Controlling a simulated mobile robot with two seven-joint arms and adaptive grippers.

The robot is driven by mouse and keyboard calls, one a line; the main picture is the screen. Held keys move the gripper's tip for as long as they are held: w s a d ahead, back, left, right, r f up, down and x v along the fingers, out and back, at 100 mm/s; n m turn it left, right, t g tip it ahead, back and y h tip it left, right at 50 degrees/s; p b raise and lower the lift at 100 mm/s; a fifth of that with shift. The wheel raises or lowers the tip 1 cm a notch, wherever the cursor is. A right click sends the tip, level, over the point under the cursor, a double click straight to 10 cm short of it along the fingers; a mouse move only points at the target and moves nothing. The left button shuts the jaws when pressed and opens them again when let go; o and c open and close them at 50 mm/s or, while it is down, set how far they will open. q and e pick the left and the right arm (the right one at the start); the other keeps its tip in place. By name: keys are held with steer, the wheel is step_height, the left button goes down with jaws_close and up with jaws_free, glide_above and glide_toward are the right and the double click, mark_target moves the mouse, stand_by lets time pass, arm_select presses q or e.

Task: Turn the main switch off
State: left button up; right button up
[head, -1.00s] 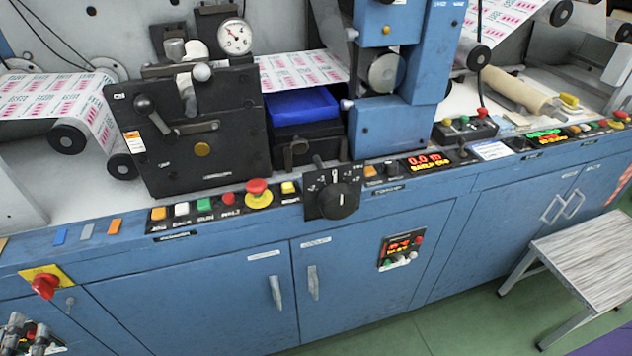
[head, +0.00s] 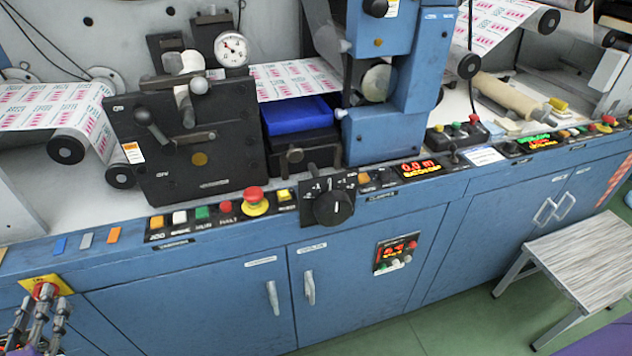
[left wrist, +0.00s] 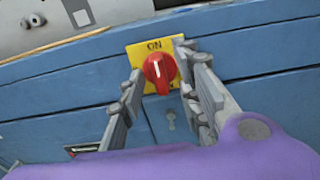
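The main switch is a red rotary knob (left wrist: 160,72) on a yellow plate (left wrist: 138,50) on the blue cabinet front. In the left wrist view its white mark points up towards the word ON. In the head view the plate (head: 32,281) is at the lower left, with the knob partly hidden behind my left gripper (head: 44,300). In the left wrist view my left gripper (left wrist: 160,64) is open, with one finger on each side of the knob. I cannot tell whether either finger touches it. My right gripper is not in view.
A keyhole (left wrist: 170,122) is below the plate. A row of push buttons, a red emergency stop (head: 254,197) and a black rotary selector (head: 333,207) run along the cabinet's top edge. A grey step stool (head: 585,255) stands at the right.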

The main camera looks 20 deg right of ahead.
arm_select(q)
jaws_close()
stand_by(0.3)
steer(key=shift+a+n+p, duration=0.15)
steer(key=shift+n+p, duration=2.35)
steer(key=shift+n, duration=6.6)
